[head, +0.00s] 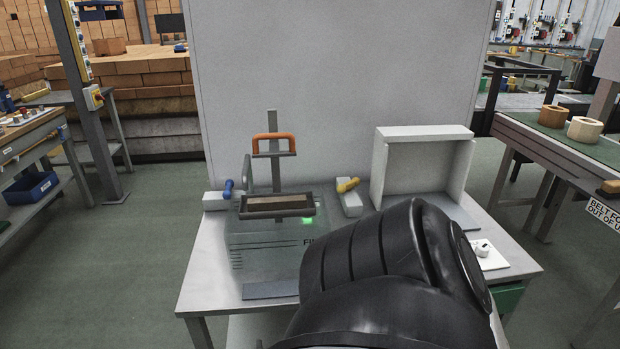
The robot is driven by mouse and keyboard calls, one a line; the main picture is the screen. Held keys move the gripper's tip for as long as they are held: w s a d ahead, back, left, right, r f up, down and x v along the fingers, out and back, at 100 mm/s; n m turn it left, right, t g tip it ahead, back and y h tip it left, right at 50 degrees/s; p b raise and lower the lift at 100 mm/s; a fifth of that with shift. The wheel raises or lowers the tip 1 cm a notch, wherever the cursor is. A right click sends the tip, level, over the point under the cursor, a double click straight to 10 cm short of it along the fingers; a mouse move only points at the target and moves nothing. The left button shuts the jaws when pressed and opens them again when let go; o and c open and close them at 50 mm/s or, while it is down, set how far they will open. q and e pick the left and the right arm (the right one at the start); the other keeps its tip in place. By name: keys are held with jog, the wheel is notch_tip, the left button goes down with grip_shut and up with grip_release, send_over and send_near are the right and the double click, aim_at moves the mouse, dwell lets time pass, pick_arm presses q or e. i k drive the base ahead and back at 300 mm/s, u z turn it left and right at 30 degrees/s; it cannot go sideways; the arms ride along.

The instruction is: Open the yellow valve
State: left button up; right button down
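The yellow valve (347,185) has a small yellow handle on a light grey block (350,203). It sits on the grey table, just right of the press-like device. The handle lies slanted, its right end higher. A blue valve (228,188) sits on a similar block left of the device. A large black part of my own arm fills the lower middle, in front of the table and below the yellow valve. No gripper fingers show in the head view.
A device with an orange handle (273,137) and a green light (308,220) stands mid-table (205,275). An open white box (424,133) stands at the right, with a white plate (492,262) in front. A tall grey panel (345,70) rises behind.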

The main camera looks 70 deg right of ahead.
aim_at(342, 188)
jog(key=u, duration=0.1)
jog(key=k, duration=0.95)
jog(key=z, duration=1.4)
